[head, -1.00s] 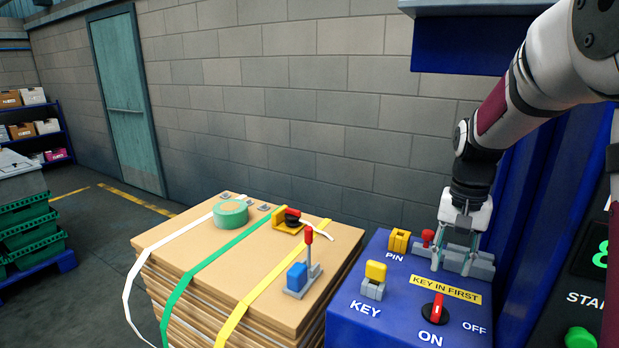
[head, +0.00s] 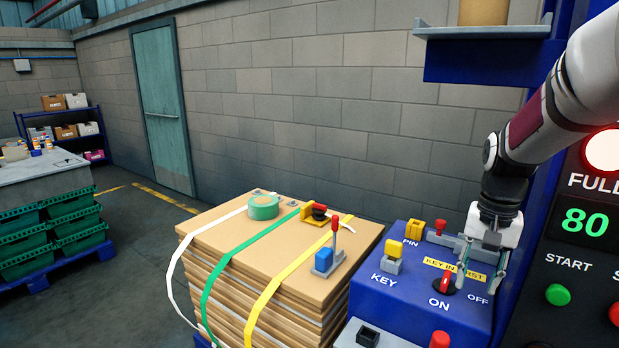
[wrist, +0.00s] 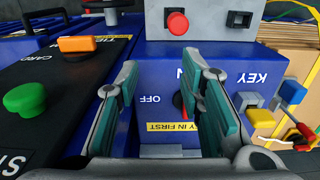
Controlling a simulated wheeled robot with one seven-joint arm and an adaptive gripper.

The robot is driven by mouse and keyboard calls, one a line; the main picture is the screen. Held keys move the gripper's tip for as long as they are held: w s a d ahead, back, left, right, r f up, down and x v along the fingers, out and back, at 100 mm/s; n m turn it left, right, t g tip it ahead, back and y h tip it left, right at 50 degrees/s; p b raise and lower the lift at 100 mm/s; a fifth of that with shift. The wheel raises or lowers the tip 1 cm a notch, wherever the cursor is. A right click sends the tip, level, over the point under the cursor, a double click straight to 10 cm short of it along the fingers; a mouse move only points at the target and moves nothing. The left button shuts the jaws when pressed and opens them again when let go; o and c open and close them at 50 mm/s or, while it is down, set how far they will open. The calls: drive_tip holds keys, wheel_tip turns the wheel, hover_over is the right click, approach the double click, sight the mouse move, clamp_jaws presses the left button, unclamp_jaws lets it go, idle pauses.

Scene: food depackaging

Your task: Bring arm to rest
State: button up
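My gripper (head: 480,277) hangs pointing down over the blue key panel (head: 375,297), near the red ON/OFF knob (head: 446,281). In the wrist view my gripper (wrist: 170,92) has its two fingers spread apart, with nothing between them. The knob (wrist: 180,104) shows partly behind the right-hand finger, and I cannot tell whether the fingers touch anything. A yellow key (head: 394,250) stands in the KEY block. A yellow block (head: 414,229) sits by the PIN label, with a small red-topped pin (head: 440,226) beside it.
A cardboard stack (head: 250,300) with straps stands left of the panel, with green tape (head: 263,206) and a blue-and-red latch (head: 328,255) on top. A control cabinet with a green START button (head: 557,294) is on the right. A shelf (head: 485,32) overhangs the panel.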

drive_tip(key=s+a+r+n+t, duration=0.2)
drive_tip(key=s+a+r, duration=0.1)
drive_tip(key=s, duration=0.4)
drive_tip(key=s+a+r+n+t, duration=0.1)
drive_tip(key=s+a+r+n, duration=0.1)
drive_tip(key=s+a, duration=0.3)
drive_tip(key=s+a+r+n+t, duration=0.2)
drive_tip(key=s+a+r+n, duration=0.1)
drive_tip(key=s, duration=0.5)
drive_tip(key=shift+s+a+r+t, duration=0.3)
drive_tip(key=shift+a+r, duration=0.5)
drive_tip(key=shift+r, duration=0.15)
